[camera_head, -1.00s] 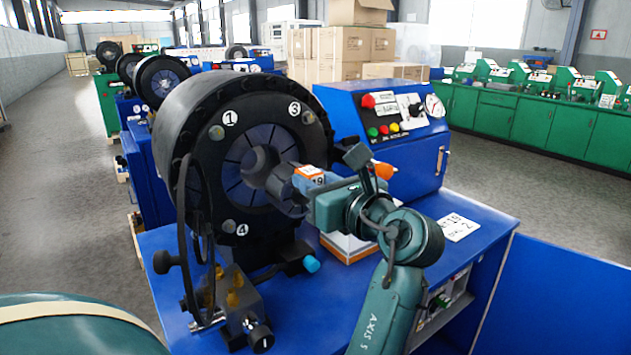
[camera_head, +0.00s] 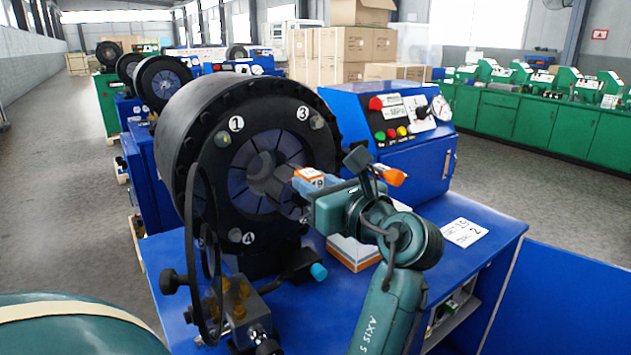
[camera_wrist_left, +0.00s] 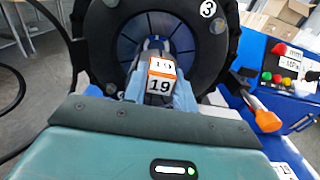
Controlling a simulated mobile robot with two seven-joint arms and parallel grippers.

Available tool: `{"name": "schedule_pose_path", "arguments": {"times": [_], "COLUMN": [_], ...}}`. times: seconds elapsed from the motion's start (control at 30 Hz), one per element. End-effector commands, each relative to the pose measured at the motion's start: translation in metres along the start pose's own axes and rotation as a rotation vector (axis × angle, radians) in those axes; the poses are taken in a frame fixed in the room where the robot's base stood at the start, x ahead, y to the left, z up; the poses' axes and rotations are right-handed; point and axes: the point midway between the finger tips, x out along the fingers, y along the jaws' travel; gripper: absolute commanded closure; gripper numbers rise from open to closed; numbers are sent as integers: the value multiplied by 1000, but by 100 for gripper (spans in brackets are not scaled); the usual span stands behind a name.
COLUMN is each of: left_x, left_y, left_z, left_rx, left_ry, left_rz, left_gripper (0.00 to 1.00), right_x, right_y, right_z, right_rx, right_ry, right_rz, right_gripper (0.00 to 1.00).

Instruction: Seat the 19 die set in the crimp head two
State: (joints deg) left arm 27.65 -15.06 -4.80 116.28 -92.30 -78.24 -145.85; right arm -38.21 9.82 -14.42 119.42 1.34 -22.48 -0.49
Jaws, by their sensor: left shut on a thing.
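The 19 die set (camera_head: 268,181) is a grey piece at the mouth of the crimp head, carrying an orange and white label marked 19, which also shows in the left wrist view (camera_wrist_left: 160,84). My left gripper (camera_head: 309,183) is shut on it, with blue fingers on either side of the label. The crimp head (camera_head: 226,150) is a large black ring with blue segments inside and round marks 1, 3 and 4. The far end of the die set reaches into the central opening; how deep it sits is hidden. My right gripper is not in view.
A blue control box (camera_head: 405,130) with buttons and a gauge stands right of the head. An orange and white box (camera_head: 354,252) lies on the blue bench below my gripper. A card (camera_head: 465,232) reading 19 and 2 lies to the right. A valve block stands at front left.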

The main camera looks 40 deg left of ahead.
Motion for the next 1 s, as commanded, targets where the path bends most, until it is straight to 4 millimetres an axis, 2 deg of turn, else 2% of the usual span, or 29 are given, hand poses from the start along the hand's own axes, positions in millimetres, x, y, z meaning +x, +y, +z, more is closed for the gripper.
{"name": "schedule_pose_path", "arguments": {"times": [0.03, 0.07, 0.33, 0.7, 1.0], "left_x": [-1, -2, 17, 44, 55], "left_y": [0, 0, 0, 0, 0], "left_z": [9, 9, 8, 7, 6], "left_rx": [-4, -3, -3, -3, -5], "left_ry": [-12, -11, -14, -13, -14], "left_rz": [-2, -2, -1, -1, -1], "left_gripper": [100, 100, 100, 100, 100], "right_x": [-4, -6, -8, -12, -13], "right_y": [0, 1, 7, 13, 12], "right_z": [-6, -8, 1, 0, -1], "right_rx": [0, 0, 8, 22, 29], "right_ry": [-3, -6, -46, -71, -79], "right_rz": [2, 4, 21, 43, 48], "right_gripper": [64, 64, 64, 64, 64]}}
